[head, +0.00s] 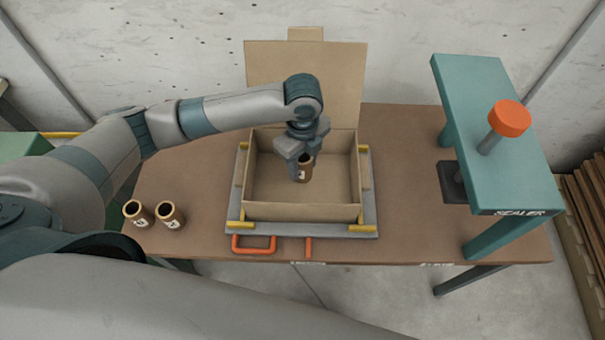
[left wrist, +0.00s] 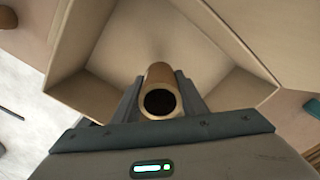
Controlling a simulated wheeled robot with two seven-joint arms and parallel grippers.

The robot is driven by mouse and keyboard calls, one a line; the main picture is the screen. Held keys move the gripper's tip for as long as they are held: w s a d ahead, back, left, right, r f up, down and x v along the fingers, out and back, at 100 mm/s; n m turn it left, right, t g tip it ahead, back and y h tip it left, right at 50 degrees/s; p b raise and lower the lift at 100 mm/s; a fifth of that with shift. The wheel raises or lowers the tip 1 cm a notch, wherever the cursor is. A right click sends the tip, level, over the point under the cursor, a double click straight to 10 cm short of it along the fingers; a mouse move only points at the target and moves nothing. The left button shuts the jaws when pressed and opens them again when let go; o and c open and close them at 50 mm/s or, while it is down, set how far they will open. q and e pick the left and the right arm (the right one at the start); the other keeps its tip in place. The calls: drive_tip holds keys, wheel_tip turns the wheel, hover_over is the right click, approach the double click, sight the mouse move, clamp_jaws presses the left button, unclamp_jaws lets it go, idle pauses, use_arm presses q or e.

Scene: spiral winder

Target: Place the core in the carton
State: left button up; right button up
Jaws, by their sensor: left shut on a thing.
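The carton (head: 270,205) stands open on the table with its lid flap raised at the back. My left gripper (head: 303,172) points down over the carton and is shut on a brown tubular core (head: 305,172). The core is upright, within the carton's outline; whether it touches the carton floor I cannot tell. In the left wrist view the core (left wrist: 160,95) sits between the fingers, its dark bore facing the camera, with the carton walls (left wrist: 85,45) around it. Two more cores, one (head: 137,213) and another (head: 171,215), stand on the table at the left. My right gripper is not in view.
The carton sits in a grey frame (head: 370,215) with yellow clamps and orange handles (head: 254,250) at the front. A teal sealer (head: 490,120) with an orange knob stands at the right. Brown table (head: 415,215) lies clear between the frame and the sealer.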

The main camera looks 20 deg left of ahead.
sight(302, 174)
use_arm(q)
drive_tip(key=shift+f, duration=0.85)
wheel_tip(302, 174, down, 3)
drive_tip(key=shift+r+p, duration=0.2)
drive_tip(key=shift+p, duration=0.3)
drive_tip(key=shift+f, duration=0.6)
drive_tip(key=shift+f, duration=0.1)
drive_tip(key=o, duration=1.1)
drive_tip(key=shift+c, duration=0.2)
